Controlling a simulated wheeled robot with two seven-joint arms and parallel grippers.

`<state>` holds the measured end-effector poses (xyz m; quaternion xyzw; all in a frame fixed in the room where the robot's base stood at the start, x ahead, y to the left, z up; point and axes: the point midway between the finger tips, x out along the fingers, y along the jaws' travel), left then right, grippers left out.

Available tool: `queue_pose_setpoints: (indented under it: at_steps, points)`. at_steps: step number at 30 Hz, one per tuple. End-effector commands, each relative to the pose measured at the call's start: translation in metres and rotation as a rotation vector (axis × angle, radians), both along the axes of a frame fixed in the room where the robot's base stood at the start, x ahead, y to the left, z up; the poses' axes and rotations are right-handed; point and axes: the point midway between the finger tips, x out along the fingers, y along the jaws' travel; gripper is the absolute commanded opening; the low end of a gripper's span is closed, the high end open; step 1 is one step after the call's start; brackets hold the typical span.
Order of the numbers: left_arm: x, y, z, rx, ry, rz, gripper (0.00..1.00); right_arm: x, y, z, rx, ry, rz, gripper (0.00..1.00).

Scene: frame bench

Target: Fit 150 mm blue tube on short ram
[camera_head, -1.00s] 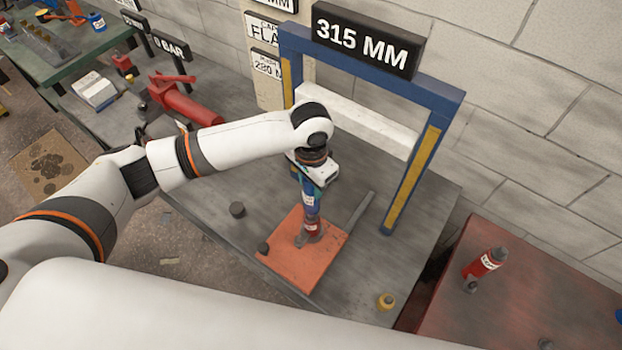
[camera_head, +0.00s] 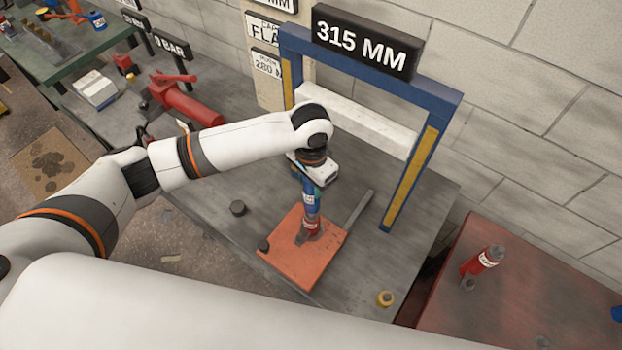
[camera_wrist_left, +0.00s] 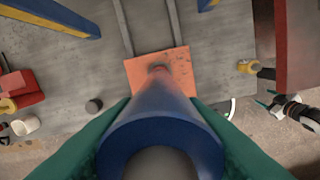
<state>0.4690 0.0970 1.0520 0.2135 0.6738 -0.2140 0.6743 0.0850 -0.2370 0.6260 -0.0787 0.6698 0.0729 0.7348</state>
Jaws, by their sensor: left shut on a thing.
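My left gripper (camera_head: 311,184) is shut on the blue tube (camera_head: 309,198), holding it upright over the orange plate (camera_head: 285,258). A red ram (camera_head: 310,226) with a white label stands on that plate, right under the tube. The tube's lower end looks to be at the ram's top; I cannot tell whether it is around it. In the left wrist view the tube (camera_wrist_left: 160,122) sits between green fingers, with red at its far end. The tube hides most of the ram there. My right gripper (camera_wrist_left: 272,102) shows small at the right of the wrist view; its jaws are unclear.
The blue press frame (camera_head: 440,115) with a white crossbar (camera_head: 355,120) stands behind the arm. Another red ram (camera_head: 485,261) stands on the red table at right.

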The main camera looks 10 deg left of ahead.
Motion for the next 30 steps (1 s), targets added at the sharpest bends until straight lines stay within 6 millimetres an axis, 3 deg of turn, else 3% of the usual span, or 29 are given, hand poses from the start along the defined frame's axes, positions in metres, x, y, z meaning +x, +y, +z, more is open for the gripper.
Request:
queue_pose_setpoints:
  at_steps: [30]
  points:
    - [0.0003,-0.0001,0.0003,-0.001,-0.001,0.001,0.00,-0.0008,0.0029,0.0085,0.004,0.001,0.000,0.59]
